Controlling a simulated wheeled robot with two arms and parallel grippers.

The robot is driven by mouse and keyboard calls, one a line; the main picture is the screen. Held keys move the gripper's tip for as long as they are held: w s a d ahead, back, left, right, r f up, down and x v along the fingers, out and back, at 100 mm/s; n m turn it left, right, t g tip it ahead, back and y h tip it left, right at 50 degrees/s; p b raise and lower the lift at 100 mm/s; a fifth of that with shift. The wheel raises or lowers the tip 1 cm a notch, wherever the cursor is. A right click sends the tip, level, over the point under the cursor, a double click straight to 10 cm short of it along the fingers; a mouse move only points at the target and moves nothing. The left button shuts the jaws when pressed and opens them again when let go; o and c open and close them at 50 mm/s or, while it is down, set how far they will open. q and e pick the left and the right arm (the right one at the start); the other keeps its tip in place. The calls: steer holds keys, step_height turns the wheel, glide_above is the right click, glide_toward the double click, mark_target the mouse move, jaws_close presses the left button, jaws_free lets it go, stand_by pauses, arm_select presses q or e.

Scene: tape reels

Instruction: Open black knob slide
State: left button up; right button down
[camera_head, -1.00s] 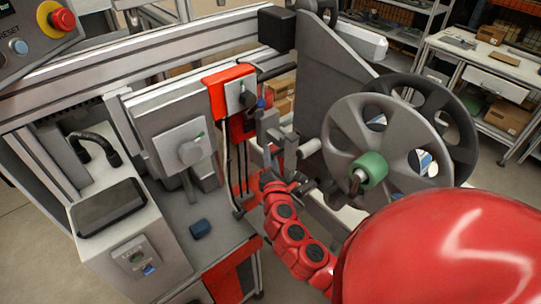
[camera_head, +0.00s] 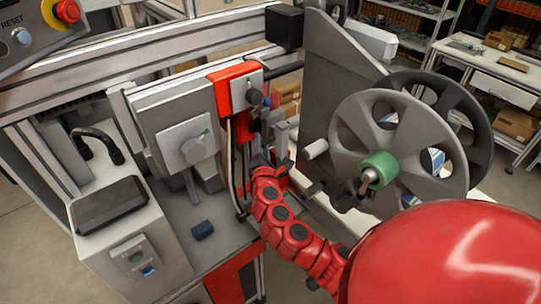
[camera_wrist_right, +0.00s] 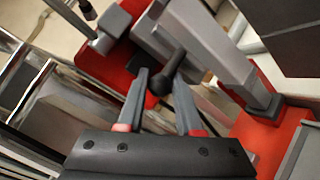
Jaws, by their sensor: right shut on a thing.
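A black knob (camera_wrist_right: 170,66) on a short stem juts from a light grey slide block (camera_wrist_right: 205,45) in the right wrist view. My right gripper (camera_wrist_right: 163,80) has its two dark fingers on either side of the knob and is shut on it. In the head view the knob (camera_head: 253,97) shows small on the grey plate of a red bracket (camera_head: 222,93). My red right arm (camera_head: 290,232) reaches up to it from below. The fingertips are small and partly hidden there. My left gripper is not in view.
A grey reel (camera_head: 345,145) with a green hub (camera_head: 379,168) stands right of my arm, with a darker reel behind. A grey box with a round knob (camera_head: 196,150) is left of the bracket.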

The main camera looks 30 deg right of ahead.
steer(key=c, duration=0.6)
jaws_free()
steer(key=shift+w, duration=0.1)
steer(key=p+v, duration=0.3)
steer(key=v, duration=1.4)
steer(key=shift+s, duration=0.2)
